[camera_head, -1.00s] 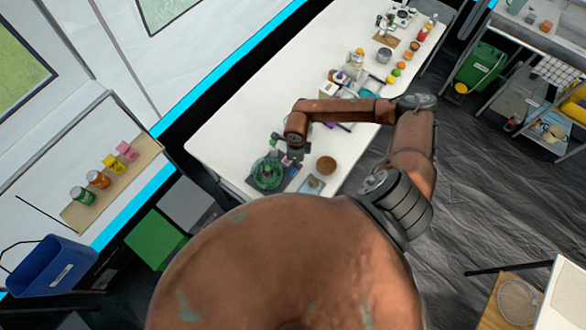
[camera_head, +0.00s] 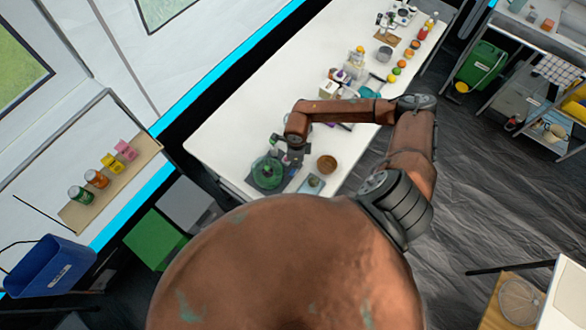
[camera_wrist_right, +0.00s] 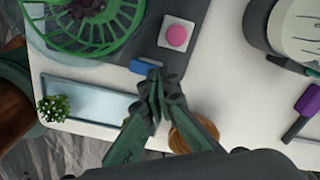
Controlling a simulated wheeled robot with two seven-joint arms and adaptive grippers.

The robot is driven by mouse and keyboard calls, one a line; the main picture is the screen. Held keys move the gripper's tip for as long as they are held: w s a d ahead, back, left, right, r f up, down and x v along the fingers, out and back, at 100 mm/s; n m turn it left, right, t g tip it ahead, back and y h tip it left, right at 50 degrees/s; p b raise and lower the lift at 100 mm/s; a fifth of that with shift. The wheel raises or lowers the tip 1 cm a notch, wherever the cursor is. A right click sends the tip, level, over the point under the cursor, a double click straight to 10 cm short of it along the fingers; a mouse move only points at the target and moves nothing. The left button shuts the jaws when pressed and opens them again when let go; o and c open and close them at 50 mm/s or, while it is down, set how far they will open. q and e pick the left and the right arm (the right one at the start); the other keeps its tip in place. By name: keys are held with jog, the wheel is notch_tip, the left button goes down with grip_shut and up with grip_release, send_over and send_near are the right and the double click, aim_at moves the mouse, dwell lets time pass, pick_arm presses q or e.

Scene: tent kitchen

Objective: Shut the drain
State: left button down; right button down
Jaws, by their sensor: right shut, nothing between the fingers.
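A round green wire basket (camera_wrist_right: 88,25) with dark contents stands on a dark grey base (camera_wrist_right: 120,62); in the head view the green basket (camera_head: 267,171) is near the table's near end. At the base's edge is a small blue tab (camera_wrist_right: 146,67), possibly the drain piece. A pink round button (camera_wrist_right: 177,37) on a white square is beside it. My right gripper (camera_wrist_right: 155,78) is shut and empty, its tips at the blue tab's right end; I cannot tell whether they touch. In the head view my right gripper (camera_head: 288,150) is over the base's edge. My left gripper is out of view.
A light-blue tray (camera_wrist_right: 88,100) with a small green plant (camera_wrist_right: 53,108) lies beside the base. A brown round bowl (camera_wrist_right: 193,132) is partly behind my gripper. A purple-handled object (camera_wrist_right: 308,101) and a grey round container (camera_wrist_right: 300,25) are to the right. White table shows between them.

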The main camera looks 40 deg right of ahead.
jog(key=shift+f+b, duration=0.3)
jog(key=shift+f, duration=0.15)
jog(key=shift+r, duration=0.1)
jog(key=shift+r+p, duration=2.2)
jog(key=shift+r, duration=1.25)
jog(key=shift+s, duration=0.1)
